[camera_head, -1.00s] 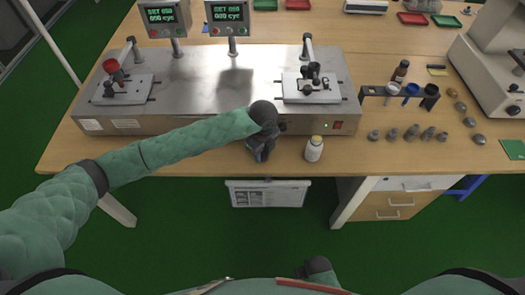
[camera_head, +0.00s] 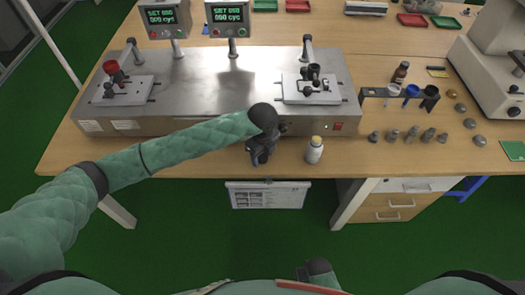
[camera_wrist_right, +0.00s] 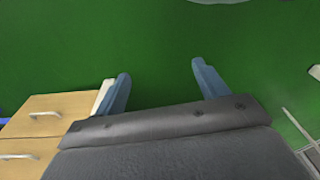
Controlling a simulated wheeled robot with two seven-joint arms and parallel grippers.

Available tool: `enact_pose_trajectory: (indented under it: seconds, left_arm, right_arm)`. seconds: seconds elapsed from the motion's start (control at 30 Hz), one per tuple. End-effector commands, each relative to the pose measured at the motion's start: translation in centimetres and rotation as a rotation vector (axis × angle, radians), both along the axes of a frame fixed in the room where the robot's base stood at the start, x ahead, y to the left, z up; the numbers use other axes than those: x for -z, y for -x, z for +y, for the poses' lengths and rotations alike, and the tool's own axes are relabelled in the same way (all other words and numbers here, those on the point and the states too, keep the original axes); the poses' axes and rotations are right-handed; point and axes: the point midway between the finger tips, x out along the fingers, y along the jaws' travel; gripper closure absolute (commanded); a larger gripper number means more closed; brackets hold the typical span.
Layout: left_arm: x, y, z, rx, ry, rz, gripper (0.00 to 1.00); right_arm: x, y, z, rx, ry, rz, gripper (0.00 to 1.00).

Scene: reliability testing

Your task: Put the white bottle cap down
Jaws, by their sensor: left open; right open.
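A white bottle (camera_head: 314,151) with a yellowish top stands upright near the table's front edge, in the head view. My left gripper (camera_head: 259,158) is just left of the bottle, low over the table edge and apart from the bottle. It is open. I cannot make out a separate white bottle cap; the dark gripper could hide it. My right gripper is open and empty in the right wrist view (camera_wrist_right: 160,85), its blue fingers wide apart over the green floor. It is below the table front, away from the bottle.
A steel test machine (camera_head: 205,85) stands behind my left gripper. Several grey weights (camera_head: 410,134) lie right of the bottle, before a rack (camera_head: 377,92) of small cups. A brown bottle (camera_head: 401,71) stands behind the rack. Drawers (camera_head: 385,205) are under the table.

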Motion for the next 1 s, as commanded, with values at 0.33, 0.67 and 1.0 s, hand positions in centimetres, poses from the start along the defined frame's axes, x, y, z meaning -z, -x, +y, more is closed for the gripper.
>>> enact_pose_trajectory:
  seconds: [0.33,0.67,1.0]
  left_arm:
    - [-1.8,0.0,0.0,0.001,0.001,-0.002,0.45]
    - [-6.0,0.0,0.0,0.001,0.002,-0.002,0.45]
    - [-10.5,0.0,-0.1,0.001,0.002,-0.002,0.45]
  right_arm:
    - [-1.5,-0.9,0.4,0.002,-0.005,-0.006,0.28]
    - [-7.1,-2.3,1.3,0.000,-0.017,-0.006,0.28]
    - [-13.1,-3.1,1.9,-0.001,-0.025,-0.008,0.28]
